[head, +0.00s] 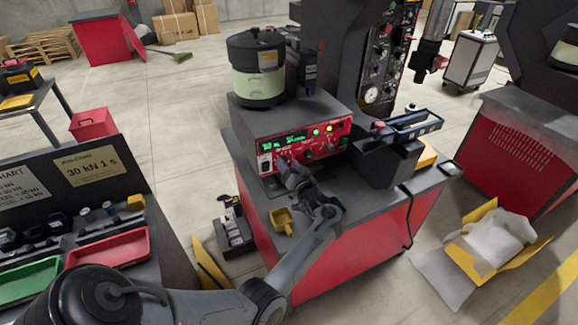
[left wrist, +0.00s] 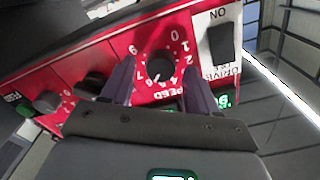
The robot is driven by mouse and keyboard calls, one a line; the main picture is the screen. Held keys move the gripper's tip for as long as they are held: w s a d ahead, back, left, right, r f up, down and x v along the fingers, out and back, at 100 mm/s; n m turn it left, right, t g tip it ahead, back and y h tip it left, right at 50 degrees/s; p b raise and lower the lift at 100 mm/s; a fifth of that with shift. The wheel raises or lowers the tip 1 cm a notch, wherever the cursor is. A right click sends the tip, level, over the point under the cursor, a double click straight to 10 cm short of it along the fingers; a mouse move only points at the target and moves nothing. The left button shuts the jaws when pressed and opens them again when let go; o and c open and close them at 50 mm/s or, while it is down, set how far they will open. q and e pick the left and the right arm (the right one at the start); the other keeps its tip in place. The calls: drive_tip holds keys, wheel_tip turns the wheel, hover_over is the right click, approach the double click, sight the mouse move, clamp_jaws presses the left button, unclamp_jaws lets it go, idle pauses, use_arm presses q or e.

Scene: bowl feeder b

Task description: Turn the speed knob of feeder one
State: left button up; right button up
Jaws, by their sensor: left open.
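The feeder's red control panel (head: 345,128) faces me under the dark bowl (head: 258,70). My left gripper (head: 284,166) is at the panel's lower left, beside the rocker switch (head: 265,163). In the left wrist view the panel is upside down. The black speed knob (left wrist: 160,67), with its numbered dial and SPEED label, sits between the two open fingers of the left gripper (left wrist: 158,88). Whether the fingertips touch it I cannot tell. The gripper hides this knob in the head view. The DRIVE rocker switch (left wrist: 221,44) is beside it. The right gripper is out of view.
Another black knob (left wrist: 91,83) sits close beside one finger, with a further knob (left wrist: 47,102) beyond. On the bench top are a yellow scoop (head: 283,219) and a dark bin (head: 385,165). An open box (head: 490,246) lies on the floor at right.

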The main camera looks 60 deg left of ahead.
use_arm(q)
drive_tip(key=s+d, duration=0.1)
drive_tip(key=d, duration=0.9)
drive_tip(key=shift+d+p, duration=0.3)
drive_tip(key=shift+d, duration=0.05)
